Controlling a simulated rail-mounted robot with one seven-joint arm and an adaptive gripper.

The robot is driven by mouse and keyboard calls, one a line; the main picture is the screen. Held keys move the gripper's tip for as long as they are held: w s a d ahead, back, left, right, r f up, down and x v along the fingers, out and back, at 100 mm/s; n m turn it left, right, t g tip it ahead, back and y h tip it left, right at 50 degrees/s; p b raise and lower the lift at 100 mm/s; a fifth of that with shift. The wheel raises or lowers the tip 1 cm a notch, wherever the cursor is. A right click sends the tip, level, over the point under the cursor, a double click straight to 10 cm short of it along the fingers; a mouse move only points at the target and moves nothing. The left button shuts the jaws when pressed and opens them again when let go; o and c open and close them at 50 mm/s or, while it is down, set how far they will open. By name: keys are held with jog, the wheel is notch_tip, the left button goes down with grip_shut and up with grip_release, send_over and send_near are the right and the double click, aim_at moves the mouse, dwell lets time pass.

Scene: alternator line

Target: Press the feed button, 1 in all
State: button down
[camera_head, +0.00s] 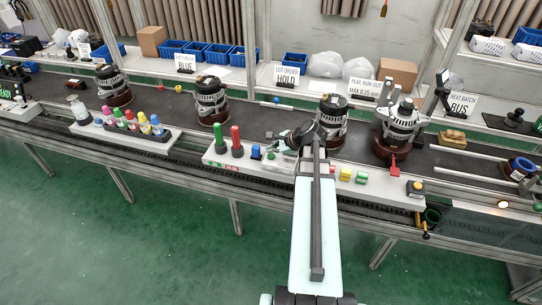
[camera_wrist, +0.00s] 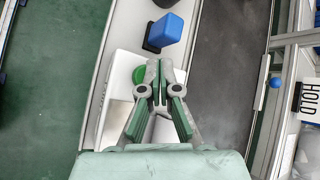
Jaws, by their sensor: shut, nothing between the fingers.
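A green round button-like piece (camera_wrist: 139,75) sits on a white block in the wrist view, partly hidden by my gripper. My gripper (camera_wrist: 158,72) is shut and empty, its tips just beside the green piece; whether they touch it cannot be told. In the head view my gripper (camera_head: 284,141) is over the white ledge (camera_head: 222,160) at the front of the line, and my arm hides part of it. A box with a yellow-orange top (camera_head: 415,186) stands further right on the ledge. No feed label can be read on either.
A blue block (camera_wrist: 167,29) on a black base stands just beyond my fingertips. Red (camera_head: 237,140) and green (camera_head: 219,138) posts stand left of my gripper in the head view. An alternator (camera_head: 332,117) stands on the dark conveyor behind. Yellow and green blocks (camera_head: 361,177) lie to the right.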

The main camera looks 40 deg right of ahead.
aim_at(272, 156)
jog(key=shift+f, duration=0.2)
dwell(0.7)
jog(key=shift+f, duration=0.2)
jog(key=shift+f+b, duration=0.4)
jog(key=shift+f, duration=0.2)
dwell(0.8)
jog(key=shift+r, duration=0.1)
dwell(0.3)
jog(key=shift+r+p, duration=0.85)
jog(key=shift+r, duration=0.1)
jog(key=shift+r+p, duration=1.9)
jog(key=shift+r, duration=0.6)
